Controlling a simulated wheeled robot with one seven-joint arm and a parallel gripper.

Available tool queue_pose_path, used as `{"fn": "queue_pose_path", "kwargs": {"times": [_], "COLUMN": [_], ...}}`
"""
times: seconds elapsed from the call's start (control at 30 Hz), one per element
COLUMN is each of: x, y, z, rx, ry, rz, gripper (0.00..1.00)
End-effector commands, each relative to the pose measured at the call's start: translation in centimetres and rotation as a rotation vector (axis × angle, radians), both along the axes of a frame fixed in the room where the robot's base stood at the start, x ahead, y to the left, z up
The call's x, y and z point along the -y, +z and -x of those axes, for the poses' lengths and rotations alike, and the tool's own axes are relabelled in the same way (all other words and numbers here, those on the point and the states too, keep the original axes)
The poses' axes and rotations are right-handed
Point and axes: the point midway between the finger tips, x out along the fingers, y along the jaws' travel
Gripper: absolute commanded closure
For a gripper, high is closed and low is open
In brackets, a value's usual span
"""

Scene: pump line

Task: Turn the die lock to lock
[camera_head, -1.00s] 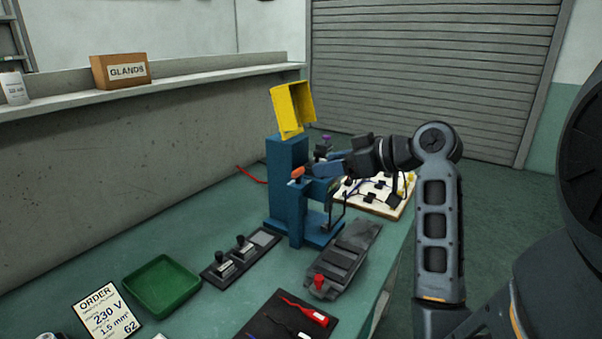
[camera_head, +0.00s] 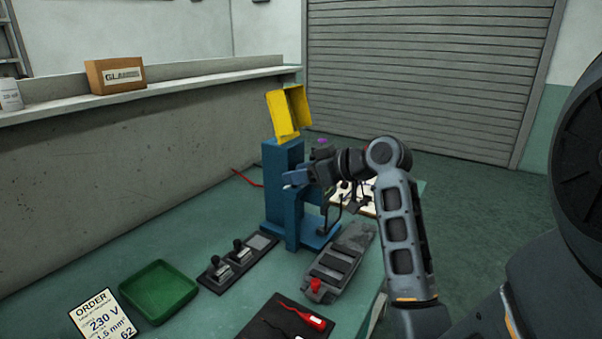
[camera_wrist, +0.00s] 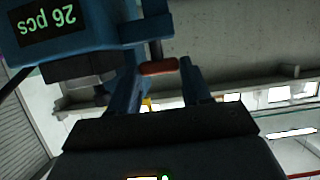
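The blue press (camera_head: 285,190) stands on the green bench with its yellow guard (camera_head: 289,112) on top. I take the orange-red handle (camera_wrist: 159,68) in the wrist view as the die lock; it lies crosswise beside a dark vertical post on the press. My gripper (camera_head: 293,181) is at the front of the press and hides this handle in the head view. In the wrist view my gripper (camera_wrist: 160,75) has its two blue fingers apart, with the handle between or just beyond their tips. I cannot tell whether they touch it.
A grey pedal (camera_head: 342,262) with a red knob lies in front of the press. Left of it are a dark holder (camera_head: 236,260), a green tray (camera_head: 158,292) and an order card (camera_head: 104,315). A white board (camera_head: 352,197) lies behind my arm.

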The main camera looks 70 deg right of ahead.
Motion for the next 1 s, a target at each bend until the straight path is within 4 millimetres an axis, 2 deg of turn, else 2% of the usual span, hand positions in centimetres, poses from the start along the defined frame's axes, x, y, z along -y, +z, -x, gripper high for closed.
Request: {"fn": "queue_pose_path", "kwargs": {"times": [0.03, 0.3, 0.33, 0.67, 1.0], "x": [-0.01, -0.01, -0.01, -0.26, -0.95], "y": [0.0, 0.01, 0.01, 0.13, 0.36], "z": [0.01, 0.02, 0.02, -0.07, -0.43], "rx": [0.0, 0.0, 0.0, 0.0, -0.002], "ry": [0.0, 0.0, 0.0, -0.056, -0.299], "rz": [0.0, 0.0, 0.0, 0.0, -0.002], "gripper": [0.57, 0.83, 0.84, 0.84, 0.84]}}
